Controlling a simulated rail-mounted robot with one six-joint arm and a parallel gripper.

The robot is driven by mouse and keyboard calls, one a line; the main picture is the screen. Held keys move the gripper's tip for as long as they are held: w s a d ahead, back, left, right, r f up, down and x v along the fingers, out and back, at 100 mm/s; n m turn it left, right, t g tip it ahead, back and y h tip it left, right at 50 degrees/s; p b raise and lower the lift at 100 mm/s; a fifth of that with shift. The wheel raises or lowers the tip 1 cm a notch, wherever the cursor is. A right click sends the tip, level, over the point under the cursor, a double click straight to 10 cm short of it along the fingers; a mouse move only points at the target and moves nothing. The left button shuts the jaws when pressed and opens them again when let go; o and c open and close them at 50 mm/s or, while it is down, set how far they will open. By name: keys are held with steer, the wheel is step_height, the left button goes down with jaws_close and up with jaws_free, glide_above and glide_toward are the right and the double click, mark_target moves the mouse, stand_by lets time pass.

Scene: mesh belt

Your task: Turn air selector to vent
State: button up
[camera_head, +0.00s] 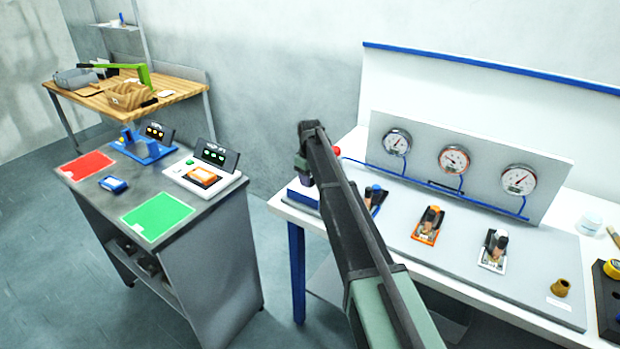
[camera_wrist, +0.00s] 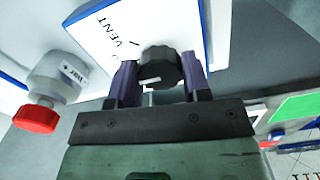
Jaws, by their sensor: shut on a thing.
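The air selector is a black ribbed knob (camera_wrist: 160,68) on a white panel (camera_wrist: 170,22) with blue edges, seen in the wrist view. The word VENT and a short dark tick are printed on the panel up and left of the knob. The knob's white pointer line points roughly left in the picture, not along the tick. My gripper (camera_wrist: 160,76) is shut on the knob, with one dark purple finger on each side. In the head view my arm hides the knob and fingers; part of a blue-sided box (camera_head: 303,193) shows beside the arm.
A red-capped pale fitting (camera_wrist: 36,118) stands left of my gripper in the wrist view. The white bench carries a gauge panel (camera_head: 462,150) and several valve units. A grey cart (camera_head: 222,238) with red and green mats stands left, and a wooden table (camera_head: 182,90) behind.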

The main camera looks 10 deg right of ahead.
steer(key=m, duration=0.8)
steer(key=shift+m, duration=0.3)
stand_by(0.6)
steer(key=o, duration=0.9)
steer(key=shift+o, duration=0.2)
